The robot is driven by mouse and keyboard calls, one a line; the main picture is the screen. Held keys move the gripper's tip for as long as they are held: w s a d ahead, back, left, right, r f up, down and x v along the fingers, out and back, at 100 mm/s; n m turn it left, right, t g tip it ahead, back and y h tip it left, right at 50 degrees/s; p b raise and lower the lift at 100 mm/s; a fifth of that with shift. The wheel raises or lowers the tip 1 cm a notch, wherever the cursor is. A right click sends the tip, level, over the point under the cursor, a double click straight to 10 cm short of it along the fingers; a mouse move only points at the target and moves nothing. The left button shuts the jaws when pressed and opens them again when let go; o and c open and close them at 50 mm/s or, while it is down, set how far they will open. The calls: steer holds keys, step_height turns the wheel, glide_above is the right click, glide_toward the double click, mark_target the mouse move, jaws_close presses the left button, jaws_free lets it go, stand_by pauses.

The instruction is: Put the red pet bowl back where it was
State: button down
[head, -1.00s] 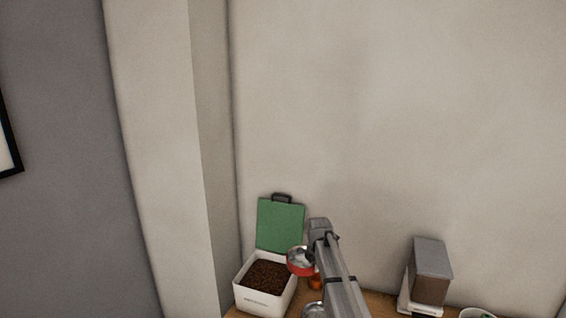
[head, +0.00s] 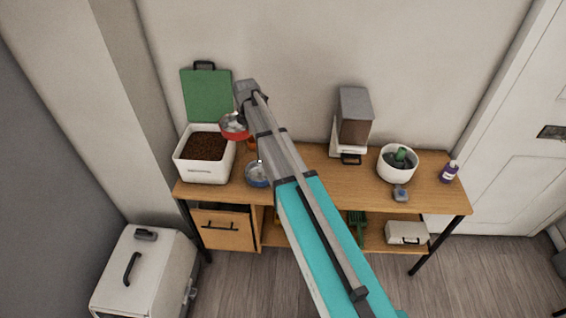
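The red pet bowl (head: 235,128) has a shiny metal inside and is raised above the wooden table, beside the kibble bin. My gripper (head: 244,108) is at the end of my long arm, right at the bowl's rim. The bowl appears to hang from it; the fingers are too small and dark to make out clearly. A blue pet bowl (head: 258,174) with a metal inside stands on the table below, partly hidden by my arm. A small orange-brown thing (head: 250,147) shows behind the arm, mostly hidden.
A white bin of kibble (head: 205,173) with its green lid (head: 207,95) raised stands left. Right of my arm are a grey-and-white dispenser (head: 352,120), a white bowl (head: 396,165) and a purple bottle (head: 449,172). A white pet carrier (head: 143,272) stands on the floor. Bare tabletop (head: 325,178) lies right of my arm.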

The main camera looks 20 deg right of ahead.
steer(key=s+a+f+n+b, duration=0.1)
steer(key=s+f+b, duration=0.5)
steer(key=s, duration=0.3)
steer(key=s+a+f+n+b, duration=0.1)
steer(key=s+f+b, duration=0.4)
steer(key=s, duration=0.3)
steer(key=shift+s+a+f+b, duration=0.35)
steer(key=shift+a+f, duration=0.05)
steer(key=shift+f, duration=0.2)
steer(key=shift+s, duration=0.15)
